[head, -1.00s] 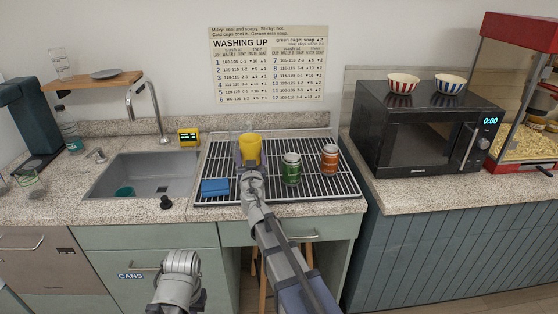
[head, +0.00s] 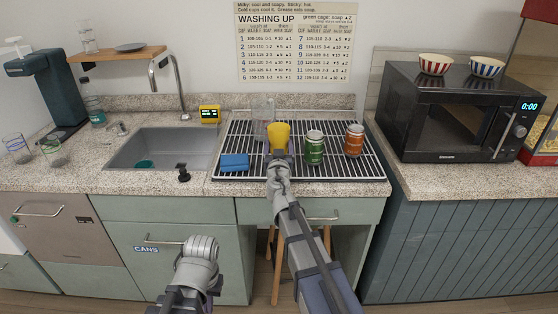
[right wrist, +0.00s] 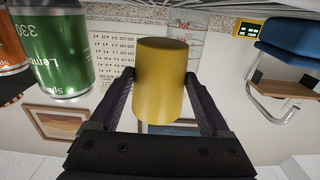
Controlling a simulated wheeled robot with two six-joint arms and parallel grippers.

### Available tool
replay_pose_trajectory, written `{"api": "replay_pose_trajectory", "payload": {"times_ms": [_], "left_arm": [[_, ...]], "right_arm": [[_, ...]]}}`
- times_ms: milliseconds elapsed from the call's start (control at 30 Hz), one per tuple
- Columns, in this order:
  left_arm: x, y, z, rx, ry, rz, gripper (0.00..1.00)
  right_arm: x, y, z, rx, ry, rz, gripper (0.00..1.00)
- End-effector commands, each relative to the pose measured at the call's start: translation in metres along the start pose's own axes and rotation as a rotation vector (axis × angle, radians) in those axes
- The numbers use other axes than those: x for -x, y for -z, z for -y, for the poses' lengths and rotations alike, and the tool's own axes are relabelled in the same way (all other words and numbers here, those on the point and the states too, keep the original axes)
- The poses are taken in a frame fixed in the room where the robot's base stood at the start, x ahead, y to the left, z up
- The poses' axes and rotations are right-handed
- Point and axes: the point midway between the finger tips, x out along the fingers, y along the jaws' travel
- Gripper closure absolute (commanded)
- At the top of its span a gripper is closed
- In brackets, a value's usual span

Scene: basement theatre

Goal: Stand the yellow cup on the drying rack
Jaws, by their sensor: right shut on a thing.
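The yellow cup (head: 278,136) is between the fingers of my right gripper (head: 277,158), over the middle of the drying rack (head: 345,174). In the right wrist view the same gripper (right wrist: 160,85) has one finger on each side of the cup (right wrist: 160,75). The gripper hides the cup's lower part in the head view, so I cannot tell whether it touches the rack. My left arm's end (head: 200,252) is low in front of the cabinets; its fingers are not clear.
A green can (head: 315,148) and an orange can (head: 354,141) stand on the rack right of the cup. A blue sponge (head: 234,162) lies at left. A clear glass (head: 270,106) is behind the cup. The sink (head: 165,149) is left, the microwave (head: 455,110) right.

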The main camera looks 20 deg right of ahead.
Motion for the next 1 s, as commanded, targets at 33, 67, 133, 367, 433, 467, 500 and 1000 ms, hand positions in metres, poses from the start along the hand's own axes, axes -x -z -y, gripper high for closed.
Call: {"api": "replay_pose_trajectory", "payload": {"times_ms": [33, 67, 133, 367, 433, 467, 500, 1000], "left_arm": [[-0.002, 0.0, 0.0, 0.0, 0.0, 0.0, 1.0], [-0.004, 0.0, 0.0, 0.0, 0.0, 0.0, 1.0], [-0.011, 0.001, -0.001, 0.0, 0.0, 0.0, 1.0], [-0.038, 0.002, -0.004, 0.0, 0.0, 0.0, 1.0], [-0.038, 0.002, -0.004, 0.0, 0.0, 0.0, 1.0], [-0.038, 0.002, -0.004, 0.0, 0.0, 0.0, 1.0], [-0.037, 0.002, -0.004, 0.0, 0.0, 0.0, 1.0], [-0.04, 0.002, -0.004, 0.0, 0.0, 0.0, 1.0]], "right_arm": [[0.0, -0.002, 0.0, 0.0, 0.0, 0.0, 0.76], [0.0, -0.004, 0.0, 0.0, 0.0, 0.0, 0.76], [0.0, -0.011, 0.0, 0.0, 0.0, 0.0, 0.76], [0.0, -0.038, 0.0, 0.0, 0.0, 0.0, 0.76], [0.0, -0.039, 0.0, 0.0, 0.0, 0.0, 0.76], [0.0, -0.038, 0.0, 0.0, 0.0, 0.0, 0.76], [0.0, -0.037, 0.0, 0.0, 0.0, 0.0, 0.76], [0.0, -0.04, 0.0, 0.0, 0.0, 0.0, 0.01]]}}
